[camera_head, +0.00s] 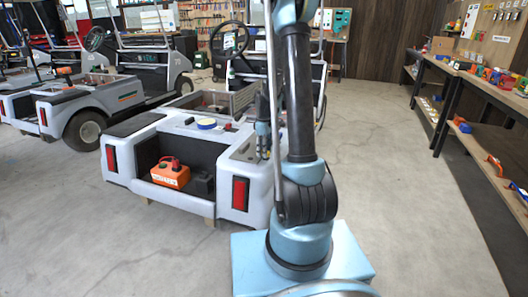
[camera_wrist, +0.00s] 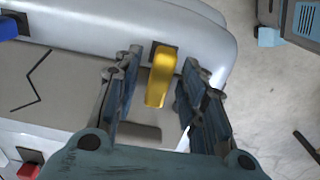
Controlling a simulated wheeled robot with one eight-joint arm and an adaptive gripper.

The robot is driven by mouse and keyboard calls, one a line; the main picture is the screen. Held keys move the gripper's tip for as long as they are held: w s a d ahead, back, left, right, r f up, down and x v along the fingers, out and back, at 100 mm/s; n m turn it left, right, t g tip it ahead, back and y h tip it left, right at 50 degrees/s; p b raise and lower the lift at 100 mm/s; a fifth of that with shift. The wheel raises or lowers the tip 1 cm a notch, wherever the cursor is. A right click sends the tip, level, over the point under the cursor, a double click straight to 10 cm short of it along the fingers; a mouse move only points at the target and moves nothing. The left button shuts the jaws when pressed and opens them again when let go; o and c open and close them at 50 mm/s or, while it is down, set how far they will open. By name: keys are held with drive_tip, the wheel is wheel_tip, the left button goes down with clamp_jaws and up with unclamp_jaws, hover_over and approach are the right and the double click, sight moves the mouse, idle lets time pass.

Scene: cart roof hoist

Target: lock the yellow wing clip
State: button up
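The yellow wing clip (camera_wrist: 161,78) shows in the wrist view, on a dark square mount at the edge of the grey-white cart body (camera_wrist: 90,40). My gripper (camera_wrist: 160,85) is open, with one dark finger on each side of the clip. I see a gap between the clip and each finger. I cannot tell the height of the fingertips over the clip. In the head view the cart (camera_head: 160,185) stands left of my arm; the clip cannot be made out there.
A blue part (camera_wrist: 8,27) and a red part (camera_wrist: 28,170) sit at the left of the wrist view. An orange box (camera_head: 170,175) lies in the cart's rear bay. Workbenches (camera_head: 480,85) line the right wall. The floor right of my arm is clear.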

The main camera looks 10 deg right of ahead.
wheel_tip(320, 180, up, 12)
idle(0.6)
